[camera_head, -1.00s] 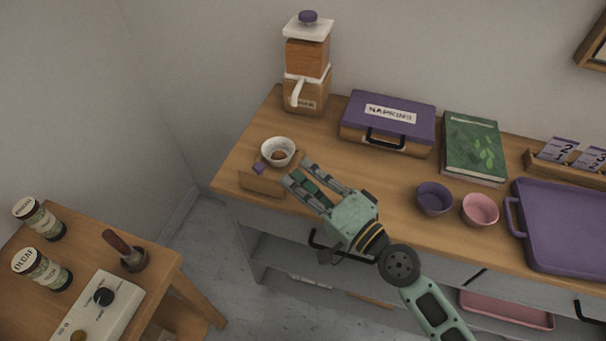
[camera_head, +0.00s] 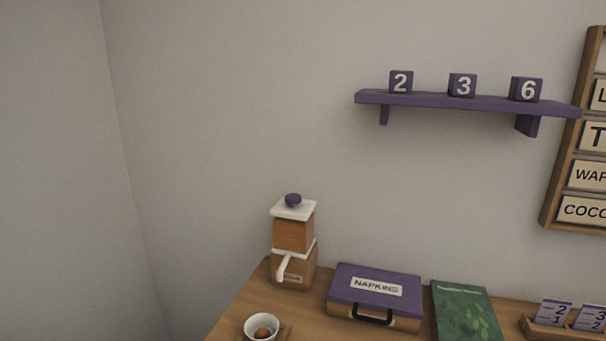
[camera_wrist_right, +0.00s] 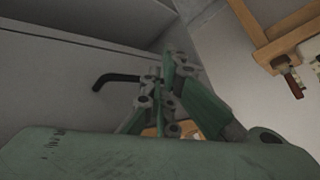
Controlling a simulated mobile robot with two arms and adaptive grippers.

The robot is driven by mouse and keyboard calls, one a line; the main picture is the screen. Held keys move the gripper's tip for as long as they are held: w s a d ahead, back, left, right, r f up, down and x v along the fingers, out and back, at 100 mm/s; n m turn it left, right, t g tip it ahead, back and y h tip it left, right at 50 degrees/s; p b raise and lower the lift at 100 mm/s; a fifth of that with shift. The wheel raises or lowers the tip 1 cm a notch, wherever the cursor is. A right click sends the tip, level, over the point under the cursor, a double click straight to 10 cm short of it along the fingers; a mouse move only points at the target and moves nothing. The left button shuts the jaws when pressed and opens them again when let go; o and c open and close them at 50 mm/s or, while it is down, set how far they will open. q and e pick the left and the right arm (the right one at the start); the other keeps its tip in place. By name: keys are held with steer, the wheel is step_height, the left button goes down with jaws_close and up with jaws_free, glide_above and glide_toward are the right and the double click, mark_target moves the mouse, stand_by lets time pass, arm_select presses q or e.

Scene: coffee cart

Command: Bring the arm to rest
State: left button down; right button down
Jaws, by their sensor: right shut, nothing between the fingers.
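My right gripper (camera_wrist_right: 172,85) shows in the right wrist view, green and grey, with its fingers together and nothing between them. It is near a grey cabinet front with a black bar handle (camera_wrist_right: 116,79); I cannot tell whether they touch. Neither arm shows in the head view, and my left gripper is in no view.
In the head view, the wooden counter (camera_head: 237,310) holds a grinder (camera_head: 293,240), a napkin box (camera_head: 375,293), a green book (camera_head: 464,312) and a white bowl (camera_head: 262,326). A purple shelf (camera_head: 430,100) hangs above. A wooden frame (camera_wrist_right: 285,38) shows in the wrist view.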

steer(key=s+d+f+g+h, duration=0.4)
steer(key=s+d, duration=0.4)
steer(key=d, duration=0.4)
step_height(320, 180, down, 24)
steer(key=s+h, duration=0.1)
steer(key=s+d+f+g, duration=0.1)
steer(key=s+d+f, duration=0.1)
steer(key=s+f, duration=1.5)
steer(key=shift+s+d+f+h, duration=0.2)
steer(key=shift+s+d+h, duration=0.1)
steer(key=shift+s+d, duration=0.1)
